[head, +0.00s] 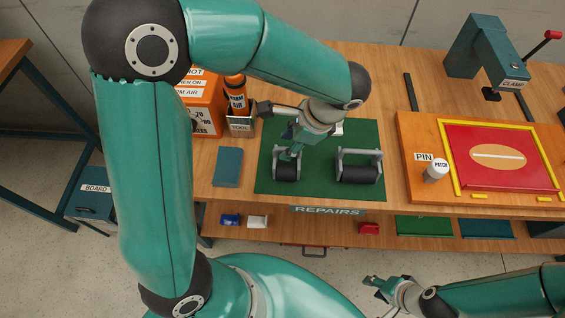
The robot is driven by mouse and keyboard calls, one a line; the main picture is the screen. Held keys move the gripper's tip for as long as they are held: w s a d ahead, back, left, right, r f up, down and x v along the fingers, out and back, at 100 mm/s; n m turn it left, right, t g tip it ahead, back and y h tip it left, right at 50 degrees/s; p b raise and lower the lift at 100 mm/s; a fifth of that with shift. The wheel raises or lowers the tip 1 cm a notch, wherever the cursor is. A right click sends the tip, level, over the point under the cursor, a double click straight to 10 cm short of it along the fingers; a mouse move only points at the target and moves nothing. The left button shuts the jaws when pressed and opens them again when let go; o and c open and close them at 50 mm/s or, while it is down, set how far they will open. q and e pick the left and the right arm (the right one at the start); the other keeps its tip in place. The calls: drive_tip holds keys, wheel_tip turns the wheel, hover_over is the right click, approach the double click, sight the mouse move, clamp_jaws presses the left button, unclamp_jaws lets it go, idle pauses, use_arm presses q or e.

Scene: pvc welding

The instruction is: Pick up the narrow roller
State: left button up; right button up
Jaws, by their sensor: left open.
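The narrow roller (286,173), a short black cylinder in a grey frame, rests on the left part of the green mat (322,190). A wider black roller (358,174) with a grey frame stands to its right on the mat. My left gripper (289,154) is open, pointing down right at the narrow roller's upper frame. Its fingers overlap the frame in the picture, and I cannot tell whether they touch it. The gripper hides part of the roller's handle. My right gripper (374,287) is open and empty, in front of the bench at the bottom.
An orange hot-air unit (203,112) and a tool holder (240,126) stand behind left, with a teal pad (228,167) in front.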

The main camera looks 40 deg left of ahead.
sight(284, 149)
use_arm(q)
drive_tip(key=x, duration=0.3)
drive_tip(key=shift+s+a+f, duration=0.1)
drive_tip(key=shift+f, duration=0.25)
clamp_jaws()
